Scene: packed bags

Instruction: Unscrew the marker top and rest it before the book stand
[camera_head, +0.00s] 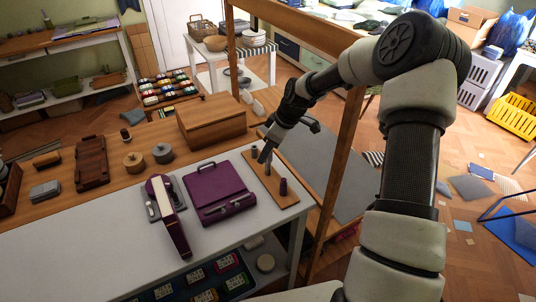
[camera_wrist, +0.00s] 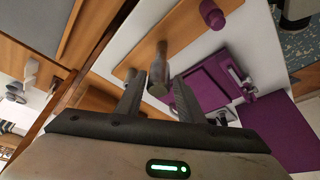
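A light wooden board (camera_head: 287,200) on the white table carries a few small upright pieces. One is a dark purple cylinder (camera_head: 283,187) at the board's near end, also in the wrist view (camera_wrist: 212,14). A grey cylinder, perhaps the marker (camera_wrist: 159,70), stands on the board between my fingers in the wrist view. My gripper (camera_head: 264,158) points down over the board's middle. Its fingers (camera_wrist: 157,98) are apart, with gaps visible beside the grey cylinder.
A wooden post (camera_head: 338,175) rises right of the board. The white table's front left (camera_head: 90,255) is clear.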

